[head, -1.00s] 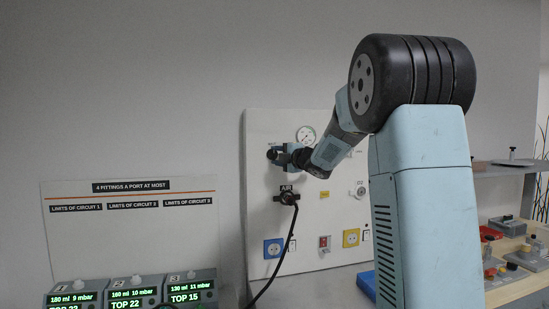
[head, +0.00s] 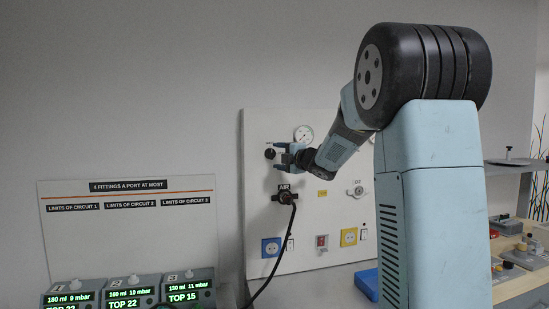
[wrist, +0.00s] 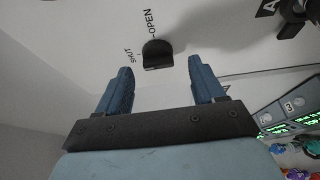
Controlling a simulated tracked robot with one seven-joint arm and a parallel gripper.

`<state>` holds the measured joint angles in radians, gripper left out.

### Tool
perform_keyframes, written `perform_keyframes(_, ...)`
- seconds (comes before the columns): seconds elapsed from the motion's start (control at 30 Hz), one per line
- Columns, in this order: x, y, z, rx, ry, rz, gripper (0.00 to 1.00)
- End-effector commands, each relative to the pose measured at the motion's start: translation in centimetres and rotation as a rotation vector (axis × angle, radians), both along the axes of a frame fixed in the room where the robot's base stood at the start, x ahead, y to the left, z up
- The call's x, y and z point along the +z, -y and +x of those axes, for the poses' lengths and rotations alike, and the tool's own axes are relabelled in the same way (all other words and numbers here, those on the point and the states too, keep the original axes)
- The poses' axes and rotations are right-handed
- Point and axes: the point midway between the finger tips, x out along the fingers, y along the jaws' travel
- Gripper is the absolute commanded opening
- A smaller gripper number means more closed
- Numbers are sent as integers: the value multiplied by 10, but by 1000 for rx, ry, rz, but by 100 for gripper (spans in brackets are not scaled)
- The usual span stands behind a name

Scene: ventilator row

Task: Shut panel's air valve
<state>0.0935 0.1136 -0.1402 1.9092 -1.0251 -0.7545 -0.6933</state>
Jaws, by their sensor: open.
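The panel's air valve is a black knob (wrist: 157,54) on the white wall panel (head: 330,125). In the wrist view it lies just past my fingertips, near the labels OPEN and SHUT, close to the OPEN mark. Its exact turn is hard to tell. In the head view the knob (head: 270,154) sits at the panel's upper left. My gripper (wrist: 160,67) is open and empty, with its blue fingers pointing at the knob and apart from it. In the head view my gripper (head: 280,154) is right of the knob.
The AIR outlet (head: 286,197) with a black hose sits below the knob. A gauge (head: 303,134), sockets and an O2 outlet (head: 357,190) share the panel. Ventilator displays (head: 130,299) stand at lower left. A shelf and workbench (head: 525,255) are at right.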

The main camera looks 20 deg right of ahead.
Motion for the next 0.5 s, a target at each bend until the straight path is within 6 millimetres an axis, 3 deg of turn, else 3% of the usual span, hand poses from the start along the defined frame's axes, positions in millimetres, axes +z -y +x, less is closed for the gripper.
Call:
perform_keyframes(0.3,0,25,-60,-1,0,-1,68)
perform_keyframes(0.5,0,36,-88,0,-1,0,68)
